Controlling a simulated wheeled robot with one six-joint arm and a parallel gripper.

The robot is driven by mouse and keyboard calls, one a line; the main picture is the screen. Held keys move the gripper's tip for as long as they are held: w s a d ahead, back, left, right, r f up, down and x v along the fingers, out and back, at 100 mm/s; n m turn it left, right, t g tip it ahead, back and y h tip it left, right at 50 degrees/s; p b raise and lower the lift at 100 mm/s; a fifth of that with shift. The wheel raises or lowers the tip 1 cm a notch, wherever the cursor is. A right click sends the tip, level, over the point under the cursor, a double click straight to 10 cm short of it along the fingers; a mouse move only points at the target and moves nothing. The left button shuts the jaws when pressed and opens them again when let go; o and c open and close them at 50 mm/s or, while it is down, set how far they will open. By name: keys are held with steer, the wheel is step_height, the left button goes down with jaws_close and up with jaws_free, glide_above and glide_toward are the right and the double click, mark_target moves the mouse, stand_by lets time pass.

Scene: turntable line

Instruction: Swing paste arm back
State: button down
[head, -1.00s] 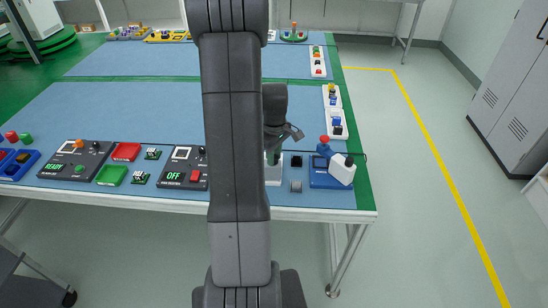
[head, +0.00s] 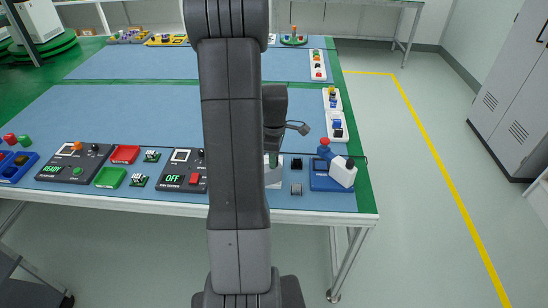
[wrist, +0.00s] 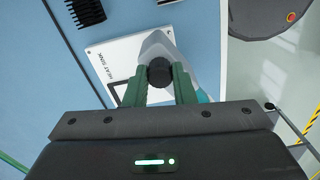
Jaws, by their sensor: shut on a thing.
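In the wrist view my gripper (wrist: 159,88) has its two green fingers shut on a black knob (wrist: 160,74). The knob sits on a pale grey, tapering arm (wrist: 156,49), which I take for the paste arm. This arm lies over a white plate (wrist: 118,58) marked "HEAT SINK". A bit of teal (wrist: 203,97) shows beside the right finger. In the head view my gripper (head: 272,159) is low over the front right of the table, partly behind my own arm. The white plate (head: 274,180) shows just below it; the knob is hidden there.
Right of my gripper stand small dark blocks (head: 296,164) and a blue unit (head: 325,180) with a white block (head: 343,172). A dark panel reading "OFF" (head: 174,180) is to the left. A black finned part (wrist: 87,11) lies near the plate. The table's middle is clear.

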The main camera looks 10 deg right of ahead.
steer(key=c, duration=1.2)
jaws_free()
steer(key=shift+r, duration=0.1)
step_height(320, 180, up, 14)
steer(key=shift+f, duration=0.2)
step_height(320, 180, down, 14)
steer(key=shift+r, duration=0.1)
steer(key=shift+r, duration=0.15)
